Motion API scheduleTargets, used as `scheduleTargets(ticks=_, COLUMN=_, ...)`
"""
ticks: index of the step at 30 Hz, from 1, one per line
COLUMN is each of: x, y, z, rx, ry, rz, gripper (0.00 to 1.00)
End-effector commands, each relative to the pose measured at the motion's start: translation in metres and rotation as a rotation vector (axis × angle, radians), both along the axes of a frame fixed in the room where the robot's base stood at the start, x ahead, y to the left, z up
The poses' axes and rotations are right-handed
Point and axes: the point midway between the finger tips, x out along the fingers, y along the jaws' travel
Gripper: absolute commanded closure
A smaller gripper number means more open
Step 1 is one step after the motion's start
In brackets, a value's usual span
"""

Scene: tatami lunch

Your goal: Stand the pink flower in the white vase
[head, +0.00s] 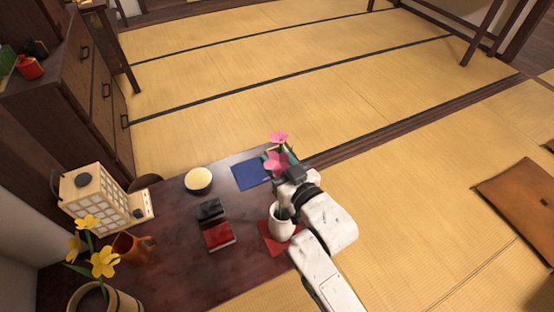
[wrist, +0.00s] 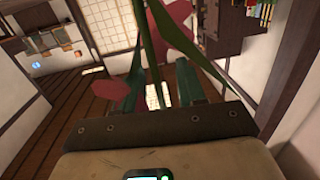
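The pink flower (head: 279,137) has two pink blossoms, green leaves and a green stem. The white vase (head: 281,229) stands upright on a red mat near the table's right edge. Green shows at the vase's mouth, which looks like the lower stem inside it. My gripper (head: 284,161) is just beyond and above the vase, beside the blossoms. In the wrist view, the teal fingers (wrist: 162,78) are apart, with the green stem (wrist: 152,60) running between them and a visible gap. My gripper hides the middle of the stem in the head view.
On the dark table are a blue mat (head: 250,175), a yellow bowl (head: 198,183), a red-and-black box (head: 218,235), a lantern (head: 93,200), an orange mug (head: 131,248) and a pot with yellow flowers (head: 103,262). Tatami floor lies open beyond the table.

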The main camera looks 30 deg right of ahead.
Motion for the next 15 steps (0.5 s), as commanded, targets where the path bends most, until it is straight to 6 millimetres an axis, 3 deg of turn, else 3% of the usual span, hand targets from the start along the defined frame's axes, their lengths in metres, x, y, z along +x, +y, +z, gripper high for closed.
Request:
scheduleTargets(ticks=10, x=-0.003, y=0.000, z=0.000, rx=0.000, ry=0.000, rz=0.000, gripper=0.56)
scheduleTargets(ticks=15, x=-0.022, y=-0.002, z=0.001, rx=0.001, ry=0.002, rz=0.000, gripper=0.56)
